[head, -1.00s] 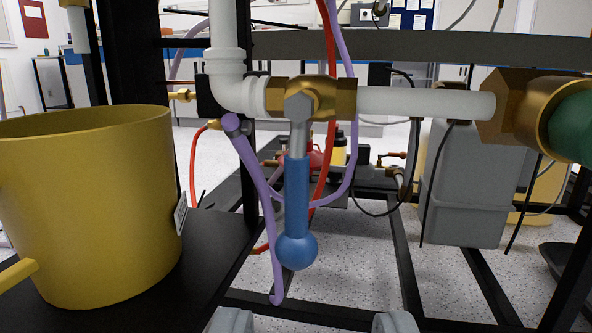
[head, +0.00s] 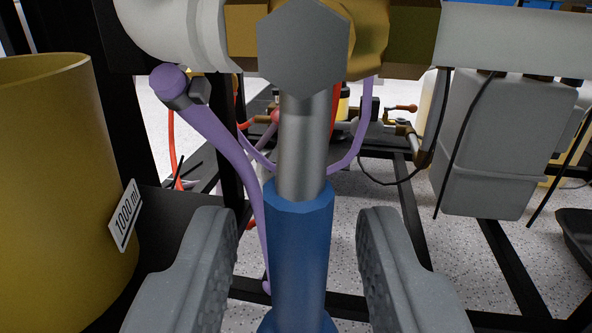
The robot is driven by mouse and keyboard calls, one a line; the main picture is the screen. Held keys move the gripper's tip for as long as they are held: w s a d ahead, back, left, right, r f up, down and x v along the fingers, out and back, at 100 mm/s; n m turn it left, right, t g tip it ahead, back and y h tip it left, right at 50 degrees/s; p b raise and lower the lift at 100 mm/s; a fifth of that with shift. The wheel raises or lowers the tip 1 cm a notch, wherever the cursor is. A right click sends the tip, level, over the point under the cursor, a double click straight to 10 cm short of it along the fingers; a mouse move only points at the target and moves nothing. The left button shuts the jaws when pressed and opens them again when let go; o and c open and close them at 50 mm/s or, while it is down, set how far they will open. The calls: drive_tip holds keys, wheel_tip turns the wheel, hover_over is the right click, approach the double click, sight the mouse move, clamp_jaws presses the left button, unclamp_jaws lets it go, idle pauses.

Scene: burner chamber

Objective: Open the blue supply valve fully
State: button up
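The blue supply valve's handle (head: 299,245) hangs straight down from a brass valve body (head: 366,40) on a horizontal white pipe. Its upper part is a bare grey metal stem, and its lower ball end is cut off by the bottom of the view. A grey hex nut (head: 303,48) sits at the pivot. My gripper (head: 298,225) is open, with one grey finger on each side of the blue handle. Gaps show between the handle and both fingers.
A yellow 1000 ml container (head: 60,190) stands close on the left, on a black shelf. A purple hose (head: 225,150) runs down just left of the handle. Black frame bars cross below.

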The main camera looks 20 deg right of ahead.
drive_tip(key=shift+w+d, duration=0.3)
drive_tip(key=shift+w, duration=0.35)
clamp_jaws()
drive_tip(key=shift+d, duration=0.1)
